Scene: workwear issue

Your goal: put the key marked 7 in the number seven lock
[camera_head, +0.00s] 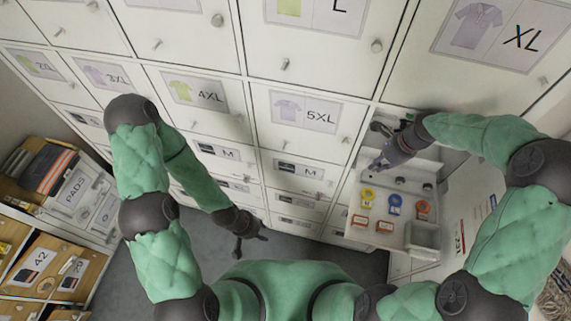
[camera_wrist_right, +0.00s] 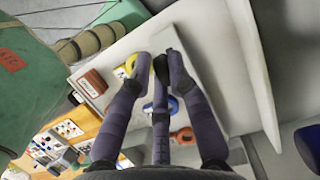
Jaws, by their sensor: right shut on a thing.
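My right gripper (camera_head: 377,166) is over the upper left part of a pale open tray (camera_head: 350,236). I cannot tell which piece is the key marked 7 or the number seven lock. My left gripper (camera_head: 251,245) hangs empty, fingers spread, away from the tray.
Shelves with boxes (camera_head: 75,190) are at far left. Grey floor (camera_head: 310,255) is clear beside the tray.

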